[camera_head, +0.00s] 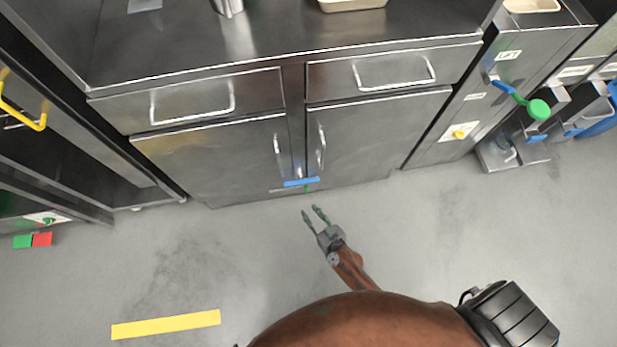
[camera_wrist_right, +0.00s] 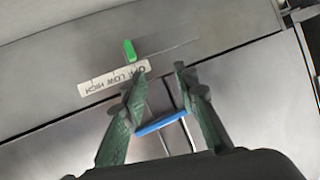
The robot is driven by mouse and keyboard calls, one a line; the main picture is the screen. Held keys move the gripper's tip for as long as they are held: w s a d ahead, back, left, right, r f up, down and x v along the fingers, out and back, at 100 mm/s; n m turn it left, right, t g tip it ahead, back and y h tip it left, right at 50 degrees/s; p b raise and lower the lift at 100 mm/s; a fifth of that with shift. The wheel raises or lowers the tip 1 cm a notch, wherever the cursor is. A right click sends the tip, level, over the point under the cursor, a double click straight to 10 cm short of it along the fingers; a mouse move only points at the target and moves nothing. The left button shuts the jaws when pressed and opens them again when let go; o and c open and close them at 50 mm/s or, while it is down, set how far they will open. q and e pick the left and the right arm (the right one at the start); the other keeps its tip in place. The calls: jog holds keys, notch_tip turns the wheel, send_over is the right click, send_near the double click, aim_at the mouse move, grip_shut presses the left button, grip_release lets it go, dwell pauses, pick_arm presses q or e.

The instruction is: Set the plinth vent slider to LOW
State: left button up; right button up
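In the head view the green knob (camera_head: 306,189) is small, low on the cabinet front. My right gripper (camera_head: 310,210) is open and empty, just in front of it. Its two green fingers (camera_wrist_right: 160,72) are apart and do not visibly touch the knob. My left gripper is out of view.
A blue bar (camera_head: 301,182) is beside the knob at the bottom of the cabinet doors (camera_head: 220,160). The grey floor (camera_head: 430,235) around my right gripper is clear. A yellow floor strip (camera_head: 166,324) lies at the lower left.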

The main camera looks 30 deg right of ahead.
aim_at(307, 191)
jog(key=w+d+f+m+h+b, duration=0.1)
jog(key=w+f, duration=0.1)
jog(key=w, duration=0.1)
jog(key=w+d+f+h+b, duration=0.1)
jog(key=w+f+h, duration=0.1)
jog(key=w, duration=0.1)
jog(key=w+d+f+m+h+b, duration=0.1)
jog(key=w+h, duration=0.1)
jog(key=w, duration=0.1)
jog(key=shift+w+f+m+g, duration=0.2)
jog(key=shift+f+m+g, duration=0.1)
jog(key=shift+f, duration=0.1)
jog(key=shift+w+d+f+b, duration=0.1)
jog(key=shift+w+d+b, duration=0.1)
jog(key=shift+w+b, duration=0.45)
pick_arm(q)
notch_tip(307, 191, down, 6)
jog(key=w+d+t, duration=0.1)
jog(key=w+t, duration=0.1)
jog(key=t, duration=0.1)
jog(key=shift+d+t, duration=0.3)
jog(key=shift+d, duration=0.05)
pick_arm(e)
jog(key=shift+w, duration=0.1)
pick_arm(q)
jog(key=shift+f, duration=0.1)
pick_arm(e)
jog(key=shift+c, duration=0.5)
grip_shut()
